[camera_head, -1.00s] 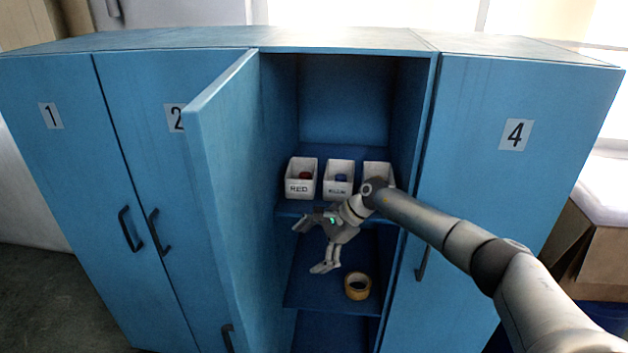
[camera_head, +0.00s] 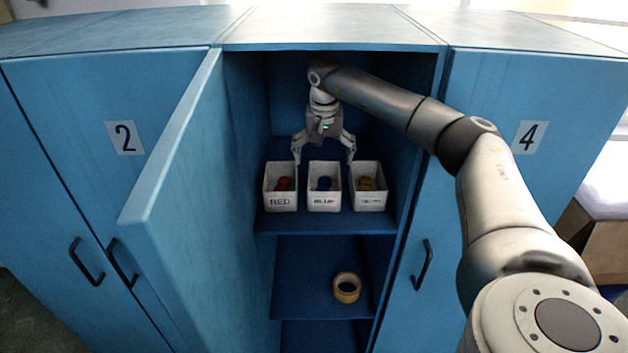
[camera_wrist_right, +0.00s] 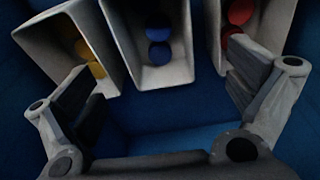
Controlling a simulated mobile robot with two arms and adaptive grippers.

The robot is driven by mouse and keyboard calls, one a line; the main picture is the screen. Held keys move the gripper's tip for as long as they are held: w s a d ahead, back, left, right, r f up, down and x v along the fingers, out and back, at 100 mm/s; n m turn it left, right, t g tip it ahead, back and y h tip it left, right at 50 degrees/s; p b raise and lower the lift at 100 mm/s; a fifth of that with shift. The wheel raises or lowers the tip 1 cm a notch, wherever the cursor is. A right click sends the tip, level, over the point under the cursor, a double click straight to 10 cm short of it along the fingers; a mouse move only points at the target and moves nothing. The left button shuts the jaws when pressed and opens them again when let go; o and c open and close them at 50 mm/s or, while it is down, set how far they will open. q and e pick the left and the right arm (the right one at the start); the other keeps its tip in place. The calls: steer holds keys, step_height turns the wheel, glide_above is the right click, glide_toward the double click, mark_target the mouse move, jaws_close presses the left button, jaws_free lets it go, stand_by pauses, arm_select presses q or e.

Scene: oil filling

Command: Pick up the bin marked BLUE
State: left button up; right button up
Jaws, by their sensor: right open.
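The white bin marked BLUE (camera_head: 324,201) stands upright on the upper shelf, between two other bins, with blue round items inside. It also shows at the top middle of the right wrist view (camera_wrist_right: 181,72). My right gripper (camera_head: 324,161) is open and points down just above and behind the BLUE bin, its fingers spread wider than the bin. In the right wrist view its fingers (camera_wrist_right: 165,90) are apart with nothing between them. I cannot tell whether they touch any bin. My left gripper is not in view.
The RED bin (camera_head: 280,202) stands close on the left and a bin with yellow items (camera_head: 369,201) close on the right. The open door (camera_head: 170,190) and cabinet walls bound the space. A tape roll (camera_head: 347,288) lies on the lower shelf.

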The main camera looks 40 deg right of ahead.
steer(key=f, duration=0.1)
steer(key=f+p, duration=0.2)
steer(key=shift+s+d+f, duration=0.1)
steer(key=shift+s, duration=0.15)
steer(key=f, duration=0.2)
steer(key=shift+w+d+f+p, duration=0.15)
steer(key=shift+w+f+p, duration=0.1)
steer(key=shift+f+p, duration=0.15)
steer(key=shift+f, duration=0.5)
steer(key=c, duration=0.9)
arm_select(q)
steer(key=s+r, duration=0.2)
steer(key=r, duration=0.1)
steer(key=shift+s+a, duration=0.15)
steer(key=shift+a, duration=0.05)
arm_select(e)
steer(key=shift+c, duration=0.9)
